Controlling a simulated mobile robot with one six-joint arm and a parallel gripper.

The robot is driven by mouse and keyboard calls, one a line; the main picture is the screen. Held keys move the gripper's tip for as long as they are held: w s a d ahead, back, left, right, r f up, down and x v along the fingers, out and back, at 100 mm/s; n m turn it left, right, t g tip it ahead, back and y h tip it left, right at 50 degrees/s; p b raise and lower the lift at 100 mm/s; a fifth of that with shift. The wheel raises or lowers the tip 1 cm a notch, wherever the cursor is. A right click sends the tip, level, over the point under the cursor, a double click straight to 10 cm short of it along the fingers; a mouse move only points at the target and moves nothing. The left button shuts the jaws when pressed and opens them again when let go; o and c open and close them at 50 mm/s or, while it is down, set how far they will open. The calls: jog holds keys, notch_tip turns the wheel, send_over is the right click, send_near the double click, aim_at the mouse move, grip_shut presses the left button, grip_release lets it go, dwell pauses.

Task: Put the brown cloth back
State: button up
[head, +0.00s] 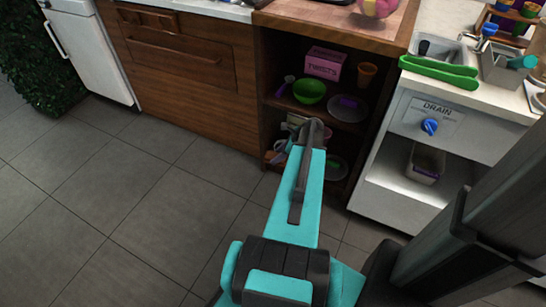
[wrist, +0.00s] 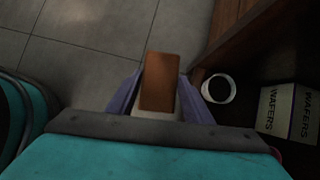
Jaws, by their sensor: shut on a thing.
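My gripper (wrist: 160,80) shows in the wrist view with its two purple-grey fingers on either side of a brown, flat, rectangular piece, the brown cloth (wrist: 161,90). The gripper is shut on it, and a pale part shows below the brown face. The cloth is over the grey floor, just left of the wooden shelf unit's edge. In the head view my arm reaches to the lower part of the open shelf unit (head: 262,75) and hides most of the gripper.
The upper shelf holds a green bowl (head: 309,91), a pink box (head: 323,63) and an orange cup (head: 367,74). In the wrist view a white cup (wrist: 218,89) and a wafers box (wrist: 289,110) stand close on the right. The floor (head: 140,200) at left is clear.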

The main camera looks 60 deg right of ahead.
jog(key=s+d+f+b, duration=0.1)
jog(key=d+f+b, duration=0.2)
jog(key=f, duration=0.3)
jog(key=s+d+f+b, duration=0.1)
jog(key=d+f+b, duration=0.2)
jog(key=f+b, duration=0.2)
notch_tip(320, 180, down, 2)
jog(key=shift+d+f+b, duration=0.1)
jog(key=shift+d+b, duration=0.25)
jog(key=shift+d, duration=0.05)
